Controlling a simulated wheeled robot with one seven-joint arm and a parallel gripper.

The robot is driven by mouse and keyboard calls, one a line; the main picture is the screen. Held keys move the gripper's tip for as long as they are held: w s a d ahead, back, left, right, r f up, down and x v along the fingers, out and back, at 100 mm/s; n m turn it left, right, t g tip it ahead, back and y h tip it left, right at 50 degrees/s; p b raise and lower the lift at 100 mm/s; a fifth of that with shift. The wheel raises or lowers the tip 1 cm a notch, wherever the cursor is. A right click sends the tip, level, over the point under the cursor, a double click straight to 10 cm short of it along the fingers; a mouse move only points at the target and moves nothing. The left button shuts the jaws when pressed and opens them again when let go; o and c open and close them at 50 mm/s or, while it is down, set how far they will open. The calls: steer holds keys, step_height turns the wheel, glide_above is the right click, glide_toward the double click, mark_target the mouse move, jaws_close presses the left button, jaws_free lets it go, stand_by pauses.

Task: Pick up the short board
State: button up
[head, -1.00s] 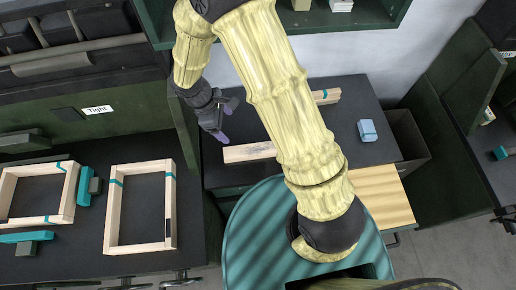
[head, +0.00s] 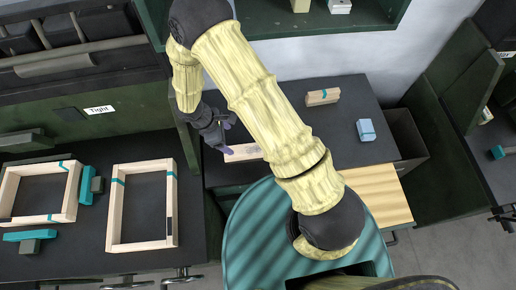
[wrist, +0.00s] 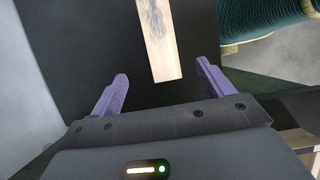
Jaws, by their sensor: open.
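A pale wooden board (head: 243,152) lies on the dark tabletop, its right part hidden behind my arm in the head view. Its near end also shows in the wrist view (wrist: 160,40), ahead of and between the purple fingertips. A shorter-looking wooden piece with a teal band (head: 323,97) lies further back on the same table. My gripper (head: 227,138) is open and empty at the left end of the first board. In the wrist view my gripper (wrist: 162,72) has its fingers spread wider than the board; neither appears to touch it.
Two wooden frames (head: 115,215) (head: 70,195) and teal clamps (head: 85,185) lie on the left bench. A light blue block (head: 366,130) sits at the table's right. A dark green panel (head: 186,140) stands close left of my gripper.

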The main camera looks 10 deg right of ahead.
glide_above(242, 151)
steer(key=a, duration=0.2)
step_height(242, 151, down, 6)
steer(key=shift+a+r+p, duration=0.15)
steer(key=shift+r+p, duration=0.1)
steer(key=shift+p, duration=0.1)
steer(key=shift+a+p+x, duration=0.1)
steer(key=shift+p+x, duration=0.4)
steer(key=shift+x, duration=0.75)
steer(key=shift+a+p+x, duration=0.15)
steer(key=shift+p+x, duration=0.3)
steer(key=shift+x, duration=0.85)
steer(key=shift+f, duration=0.1)
steer(key=c, duration=1.1)
